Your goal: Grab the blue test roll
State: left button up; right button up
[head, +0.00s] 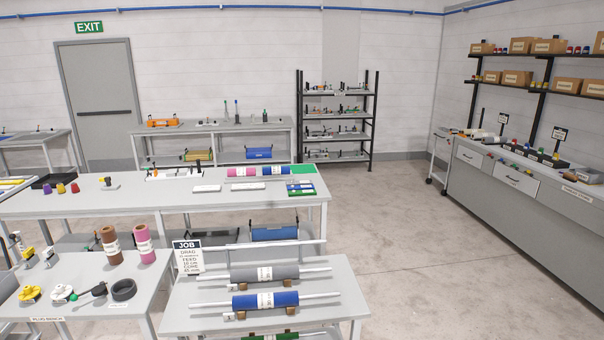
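A blue roll (280,299) with a white label band lies on a pale rod across the near table (330,317), parallel to its front edge, on small brown supports. A grey roll (284,272) on a similar rod lies just behind it. Another blue roll (272,171), also with a white band, lies on the long middle table (150,201) beside a pink roll (242,172). I cannot tell from the labels which blue roll is the test roll. Neither of my grippers is in view.
A job sign (188,257) stands at the near table's back left corner. A left table holds brown (110,245) and pink upright rolls (144,243), tape and small tools. Open floor (400,235) lies to the right, before the long counter (540,197).

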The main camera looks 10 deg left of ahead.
aim_at(283, 169)
jog(key=z, duration=1.1)
jog(key=i, duration=4.4)
jog(key=u, duration=1.75)
jog(key=i, duration=4.3)
jog(key=u, duration=1.95)
